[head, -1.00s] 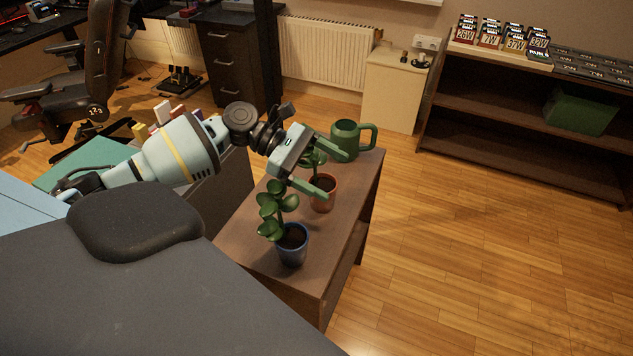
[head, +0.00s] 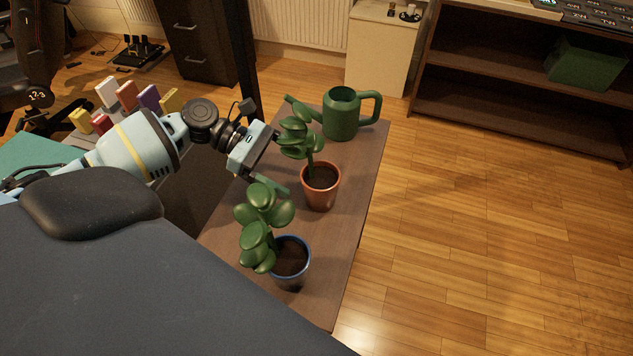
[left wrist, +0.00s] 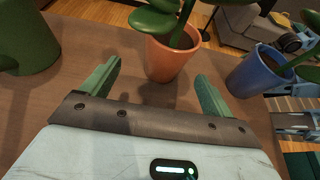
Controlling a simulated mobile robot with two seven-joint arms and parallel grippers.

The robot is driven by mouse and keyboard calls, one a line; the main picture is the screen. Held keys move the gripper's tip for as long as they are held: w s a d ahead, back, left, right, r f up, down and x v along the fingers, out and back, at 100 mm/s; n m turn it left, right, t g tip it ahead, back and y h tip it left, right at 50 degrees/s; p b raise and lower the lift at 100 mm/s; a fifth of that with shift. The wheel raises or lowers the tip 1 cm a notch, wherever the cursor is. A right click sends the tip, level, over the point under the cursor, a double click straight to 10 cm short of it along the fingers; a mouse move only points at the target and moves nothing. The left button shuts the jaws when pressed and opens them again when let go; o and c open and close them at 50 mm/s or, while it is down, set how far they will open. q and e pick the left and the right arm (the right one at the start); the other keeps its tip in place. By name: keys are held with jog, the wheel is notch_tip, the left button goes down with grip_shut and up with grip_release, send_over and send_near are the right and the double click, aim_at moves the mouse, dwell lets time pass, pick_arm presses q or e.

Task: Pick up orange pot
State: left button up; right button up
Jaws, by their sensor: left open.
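The orange pot (head: 321,190) holds a leafy green plant and stands upright on a brown wooden table (head: 232,222), between a blue pot and a green watering can. My left gripper (head: 277,148) is open and empty, on the left side of the orange pot. In the left wrist view the orange pot (left wrist: 172,60) is just beyond and between the two green fingertips (left wrist: 158,75), apart from them. My right gripper is not in view.
A blue pot (head: 290,270) with a plant stands at the table's near end, and it also shows in the left wrist view (left wrist: 258,72). A green watering can (head: 341,115) stands at the far end. Open wooden floor lies right of the table. A dark shelf (head: 490,70) stands behind.

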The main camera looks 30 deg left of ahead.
aim_at(320, 188)
pick_arm(q)
jog(key=shift+d+f, duration=0.1)
jog(key=shift+d, duration=0.5)
jog(key=shift+x, duration=0.8)
jog(key=shift+s+x, duration=0.2)
jog(key=shift+x, duration=1.1)
jog(key=shift+s+x, duration=0.15)
jog(key=shift+x, duration=1.1)
jog(key=shift+d, duration=0.1)
jog(key=c, duration=1.5)
